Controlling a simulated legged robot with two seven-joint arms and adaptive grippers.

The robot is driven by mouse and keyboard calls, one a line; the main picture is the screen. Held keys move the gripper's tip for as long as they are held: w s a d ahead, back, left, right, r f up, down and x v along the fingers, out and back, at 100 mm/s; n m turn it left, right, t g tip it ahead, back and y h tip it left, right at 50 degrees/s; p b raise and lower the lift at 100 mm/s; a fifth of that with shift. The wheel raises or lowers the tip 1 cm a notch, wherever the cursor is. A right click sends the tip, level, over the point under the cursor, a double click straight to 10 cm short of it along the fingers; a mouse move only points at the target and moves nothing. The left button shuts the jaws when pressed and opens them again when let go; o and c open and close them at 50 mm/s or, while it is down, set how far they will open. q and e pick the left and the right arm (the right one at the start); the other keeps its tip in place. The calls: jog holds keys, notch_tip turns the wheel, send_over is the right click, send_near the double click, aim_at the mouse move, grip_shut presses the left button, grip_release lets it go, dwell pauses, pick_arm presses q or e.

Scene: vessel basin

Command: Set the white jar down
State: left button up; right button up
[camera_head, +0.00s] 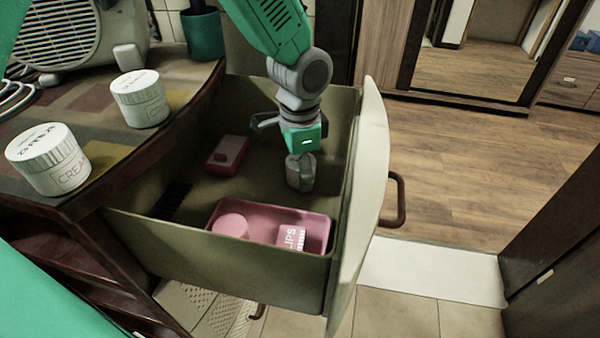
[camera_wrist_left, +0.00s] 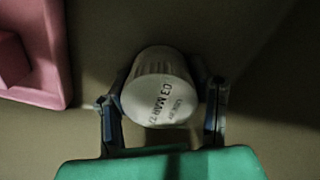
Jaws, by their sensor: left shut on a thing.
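My left gripper (camera_head: 300,160) reaches down into the open drawer (camera_head: 140,222). It is shut on a white jar (camera_wrist_left: 158,95), with one dark finger on each side in the left wrist view. The jar's round end with printed dark text faces that camera. In the head view the held jar (camera_head: 300,174) looks small and greyish below the green gripper body. I cannot tell whether it touches the drawer floor. My right gripper is not in view.
A pink tray (camera_head: 322,236) with pink items lies at the drawer's front, and a pink box (camera_head: 228,152) behind it. Two white cream jars (camera_head: 140,98) (camera_head: 48,160) stand on the counter at left. Drawer walls surround the gripper; bare drawer floor lies around the held jar.

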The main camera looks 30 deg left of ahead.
pick_arm(q)
jog(key=shift+d+r, duration=0.1)
jog(key=shift+d, duration=0.1)
jog(key=shift+s, duration=0.1)
jog(key=o, duration=1.2)
jog(key=shift+c, duration=0.2)
jog(key=shift+a, duration=0.2)
notch_tip(320, 180, up, 12)
jog(key=p, duration=0.3)
jog(key=shift+p, duration=0.35)
